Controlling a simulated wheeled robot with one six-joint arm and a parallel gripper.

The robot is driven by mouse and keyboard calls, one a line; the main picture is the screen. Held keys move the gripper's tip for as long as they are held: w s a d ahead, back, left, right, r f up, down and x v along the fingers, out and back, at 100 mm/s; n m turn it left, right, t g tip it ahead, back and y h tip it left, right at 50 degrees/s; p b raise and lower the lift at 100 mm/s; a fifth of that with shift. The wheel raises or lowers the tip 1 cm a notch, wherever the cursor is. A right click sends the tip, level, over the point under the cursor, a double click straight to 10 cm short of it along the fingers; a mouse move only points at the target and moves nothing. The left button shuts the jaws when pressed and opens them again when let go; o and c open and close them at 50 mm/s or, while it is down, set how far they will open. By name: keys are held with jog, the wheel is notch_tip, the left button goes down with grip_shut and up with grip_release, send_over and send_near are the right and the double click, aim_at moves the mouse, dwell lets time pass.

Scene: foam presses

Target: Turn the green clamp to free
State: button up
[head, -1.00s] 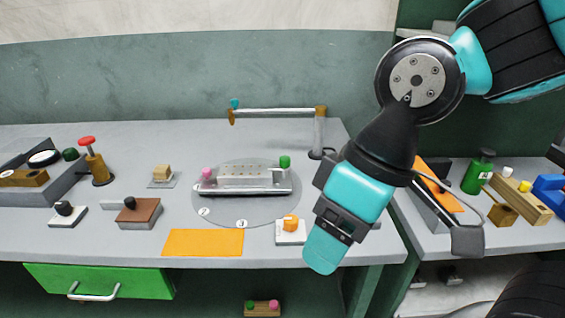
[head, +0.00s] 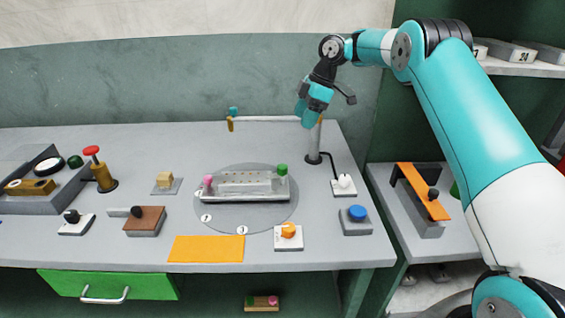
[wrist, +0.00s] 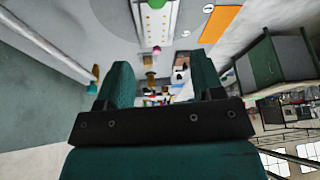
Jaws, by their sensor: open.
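The green clamp (head: 282,169) is a small green knob at the right end of a grey metal mould (head: 245,188). A pink clamp (head: 208,180) is at the mould's left end. The mould lies on a round grey turntable (head: 245,222). In the wrist view the green clamp (wrist: 156,3) is at the top edge, partly cut off. My gripper (head: 305,114) is above and to the right of the green clamp, near the horizontal bar, apart from both clamps. Its two fingers stand apart with nothing held between them (wrist: 162,85).
A horizontal bar (head: 270,119) on a post (head: 314,145) stands behind the mould. An orange knob (head: 289,230), a blue button (head: 357,213) and a white switch (head: 344,182) are at the right. An orange mat (head: 207,249) lies in front.

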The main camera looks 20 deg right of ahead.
aim_at(283, 166)
jog(key=x, duration=1.7)
jog(key=shift+w+d+f, duration=0.25)
jog(key=shift+f, duration=0.15)
jog(key=shift+c, duration=0.2)
jog(key=c, duration=0.9)
